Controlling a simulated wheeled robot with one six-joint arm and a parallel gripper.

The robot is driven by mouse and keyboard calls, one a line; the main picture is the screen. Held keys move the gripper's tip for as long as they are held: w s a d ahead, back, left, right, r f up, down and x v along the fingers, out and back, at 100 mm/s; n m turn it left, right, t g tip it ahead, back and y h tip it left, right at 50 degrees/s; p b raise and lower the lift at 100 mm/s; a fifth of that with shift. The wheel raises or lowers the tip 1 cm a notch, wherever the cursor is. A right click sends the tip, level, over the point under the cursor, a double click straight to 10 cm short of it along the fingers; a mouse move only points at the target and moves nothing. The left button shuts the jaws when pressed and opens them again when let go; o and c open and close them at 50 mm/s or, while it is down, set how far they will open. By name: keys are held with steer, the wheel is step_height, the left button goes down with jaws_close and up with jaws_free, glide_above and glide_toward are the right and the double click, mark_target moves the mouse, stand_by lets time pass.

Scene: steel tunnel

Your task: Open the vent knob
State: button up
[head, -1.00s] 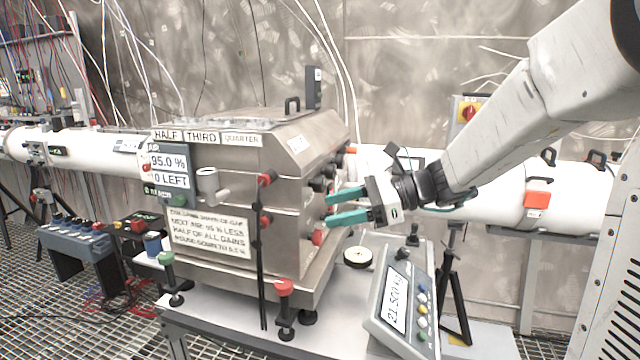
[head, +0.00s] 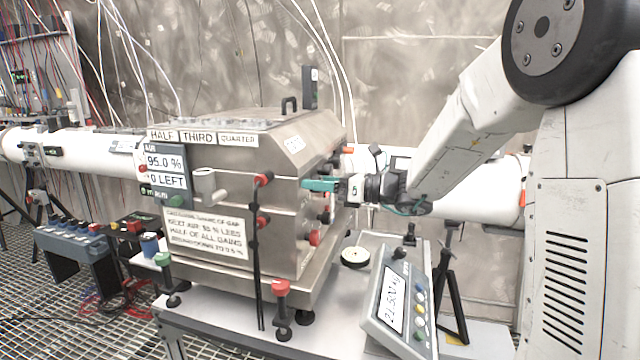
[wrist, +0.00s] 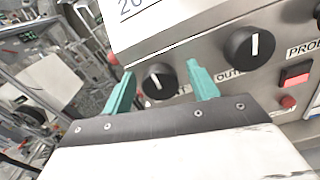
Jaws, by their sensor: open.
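In the wrist view, a round black knob (wrist: 160,82) with a short white mark sits on the metal panel, between the two teal fingers of my gripper (wrist: 160,70). In the head view, my gripper (head: 308,185) is at the right side of the steel box (head: 285,232), and the knob there is hidden.
A second black knob (wrist: 250,48), with a partly hidden label starting "OUT", sits right of the gripper. A red square button (wrist: 295,75) is beyond it. A control box with a display (head: 398,305) and a round disc (head: 355,257) stand on the table below the arm.

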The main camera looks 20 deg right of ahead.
steer(key=c, duration=1)
